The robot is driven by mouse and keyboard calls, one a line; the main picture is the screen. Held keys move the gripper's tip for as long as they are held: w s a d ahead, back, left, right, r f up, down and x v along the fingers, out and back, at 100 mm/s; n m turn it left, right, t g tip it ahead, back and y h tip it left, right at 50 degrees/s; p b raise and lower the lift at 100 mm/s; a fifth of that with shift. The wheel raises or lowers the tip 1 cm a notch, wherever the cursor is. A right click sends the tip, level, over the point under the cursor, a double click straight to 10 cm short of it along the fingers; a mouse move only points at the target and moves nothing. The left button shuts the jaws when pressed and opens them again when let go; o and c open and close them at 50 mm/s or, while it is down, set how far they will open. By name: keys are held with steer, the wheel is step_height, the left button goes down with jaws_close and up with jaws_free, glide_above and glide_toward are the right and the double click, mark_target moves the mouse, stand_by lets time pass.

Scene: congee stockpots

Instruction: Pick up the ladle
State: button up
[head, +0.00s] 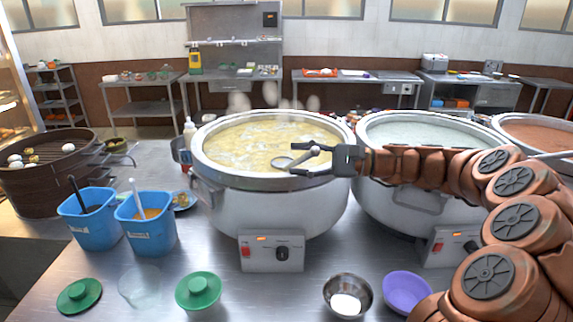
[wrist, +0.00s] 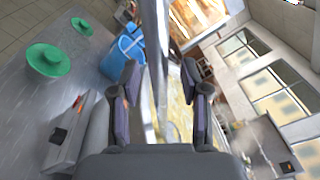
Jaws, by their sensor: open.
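The ladle's round metal end (head: 283,163) shows at the right part of the yellowish congee in the left stockpot (head: 240,205). A thin bar seems to run from it toward my gripper. My gripper (head: 303,160) is open over the right side of that pot, pointing left, its fingers close to the ladle.
A second stockpot (head: 420,180) of pale congee stands to the right, with a reddish one (head: 540,133) beyond. Blue tubs (head: 148,235), green lids (head: 198,290), a metal bowl (head: 347,285) and a purple bowl (head: 406,285) are on the counter. Steam rises from the left pot.

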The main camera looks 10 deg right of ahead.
jaws_close()
stand_by(0.8)
